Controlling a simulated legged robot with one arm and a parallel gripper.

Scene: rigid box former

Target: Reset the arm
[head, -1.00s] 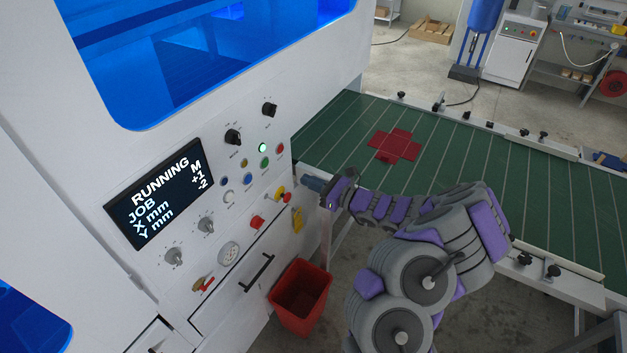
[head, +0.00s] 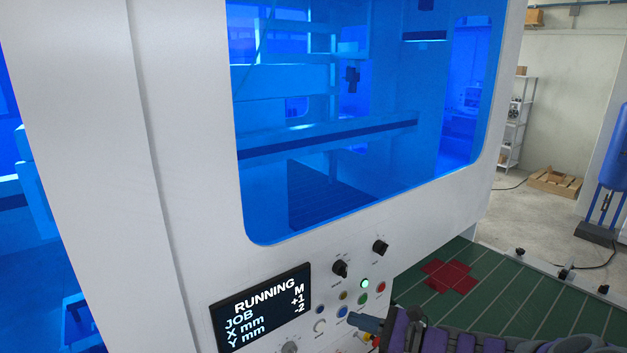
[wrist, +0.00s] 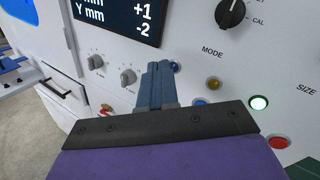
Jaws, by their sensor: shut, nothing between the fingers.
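My gripper (head: 366,322) is shut and empty at the lower edge of the head view, its blue-grey fingers pointing left in front of the control panel. In the wrist view its fingers (wrist: 156,84) are together and point at the white panel, between a grey knob (wrist: 128,77) and a yellow button (wrist: 213,83). I cannot tell if the tips touch the panel. The display (head: 262,310) reads RUNNING, JOB, M, X +1 and Y -2. A green-lit button (head: 365,283) glows; it also shows in the wrist view (wrist: 258,102). Most of my arm is cut off below.
The white machine (head: 190,120) with a large blue window (head: 340,120) fills the left and middle. A green slatted conveyor (head: 520,300) with a red cross-shaped sheet (head: 449,277) lies at right. A shelf (head: 512,120) and pallet (head: 556,182) stand behind on open floor.

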